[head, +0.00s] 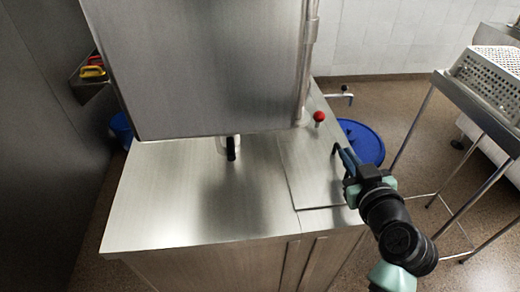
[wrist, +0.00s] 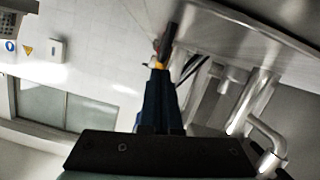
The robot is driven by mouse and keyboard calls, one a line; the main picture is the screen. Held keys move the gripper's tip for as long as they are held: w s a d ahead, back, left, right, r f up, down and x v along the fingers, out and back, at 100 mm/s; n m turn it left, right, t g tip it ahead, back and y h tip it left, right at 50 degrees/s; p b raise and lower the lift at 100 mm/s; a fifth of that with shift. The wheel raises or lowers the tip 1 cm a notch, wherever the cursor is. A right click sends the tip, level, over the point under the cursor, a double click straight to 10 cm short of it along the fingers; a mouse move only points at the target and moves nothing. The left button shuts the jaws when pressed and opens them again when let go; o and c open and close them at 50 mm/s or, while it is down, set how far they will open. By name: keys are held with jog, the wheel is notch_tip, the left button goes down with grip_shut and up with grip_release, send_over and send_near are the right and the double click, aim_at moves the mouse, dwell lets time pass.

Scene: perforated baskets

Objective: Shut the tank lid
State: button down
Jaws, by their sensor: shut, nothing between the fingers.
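A large brushed-steel panel, which looks like the tank lid (head: 200,65), stands raised over the rear of the steel tank (head: 165,205) in the head view. A dark-tipped fitting (head: 231,150) shows just below its lower edge. My gripper (head: 338,150) is shut and empty, to the right of the panel and above the right part of the tank top. In the wrist view, the closed fingers (wrist: 167,45) point up beside a steel surface (wrist: 255,45); I cannot tell whether they touch it.
A red knob (head: 319,116) stands near my gripper, with a vertical steel pipe (head: 308,60) at the panel's right edge. A blue round container (head: 362,142) is on the floor behind. A perforated basket (head: 490,70) sits on a steel stand at right. The tank's front top is clear.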

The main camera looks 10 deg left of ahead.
jog(key=shift+d+f, duration=0.15)
jog(key=shift+f, duration=0.15)
dwell(0.6)
